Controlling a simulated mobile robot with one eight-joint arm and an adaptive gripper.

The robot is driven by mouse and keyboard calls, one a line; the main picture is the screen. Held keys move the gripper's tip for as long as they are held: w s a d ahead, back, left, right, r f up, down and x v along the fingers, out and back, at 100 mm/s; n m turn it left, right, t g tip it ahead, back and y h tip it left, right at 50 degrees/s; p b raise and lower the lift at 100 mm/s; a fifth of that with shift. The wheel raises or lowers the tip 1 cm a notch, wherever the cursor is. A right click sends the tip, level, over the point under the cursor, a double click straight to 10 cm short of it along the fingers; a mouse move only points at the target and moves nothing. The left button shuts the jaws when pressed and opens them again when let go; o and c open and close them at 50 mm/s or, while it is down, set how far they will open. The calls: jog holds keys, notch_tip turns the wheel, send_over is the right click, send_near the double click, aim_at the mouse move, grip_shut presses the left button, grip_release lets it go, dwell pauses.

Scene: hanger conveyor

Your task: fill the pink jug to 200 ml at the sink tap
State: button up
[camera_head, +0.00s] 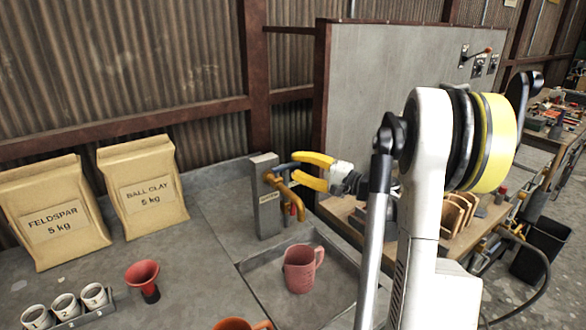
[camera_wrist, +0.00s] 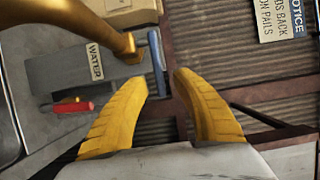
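The pink jug (camera_head: 300,272) stands upright in the shallow sink (camera_head: 258,286), below the tap. Its inside and any water level cannot be made out. The brass tap (camera_head: 289,194) comes out of a grey post (camera_head: 265,200) labelled WATER. The tap's spout (camera_wrist: 105,30), a blue lever (camera_wrist: 157,60) and a red lever (camera_wrist: 72,107) show in the wrist view. My gripper (camera_head: 297,167) is beside the tap at lever height, with its yellow fingers apart. In the wrist view my gripper (camera_wrist: 160,82) is open, with the blue lever just ahead of the gap; contact is not visible.
Bags of feldspar (camera_head: 53,212) and ball clay (camera_head: 144,187) stand at the back left. A red funnel (camera_head: 143,279), a rack of numbered cups (camera_head: 67,305) and an orange vessel (camera_head: 240,324) are on the counter. A grey panel (camera_head: 385,100) rises behind my arm.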

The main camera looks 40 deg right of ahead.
jog(key=shift+x, duration=0.8)
grip_shut()
jog(key=m+h, duration=0.1)
jog(key=s+m+h, duration=0.1)
jog(key=h, duration=0.1)
jog(key=shift+s+a+t+h, duration=0.15)
jog(key=shift+a+t+h, duration=0.15)
jog(key=shift+t, duration=0.1)
jog(key=shift+s+d+m+h+b, duration=0.1)
jog(key=shift+s+m+h+b, duration=0.1)
jog(key=shift+m+h, duration=0.4)
jog(key=shift+s+m+h+b, duration=0.15)
jog(key=shift+m+h, duration=0.25)
jog(key=shift+h, duration=0.3)
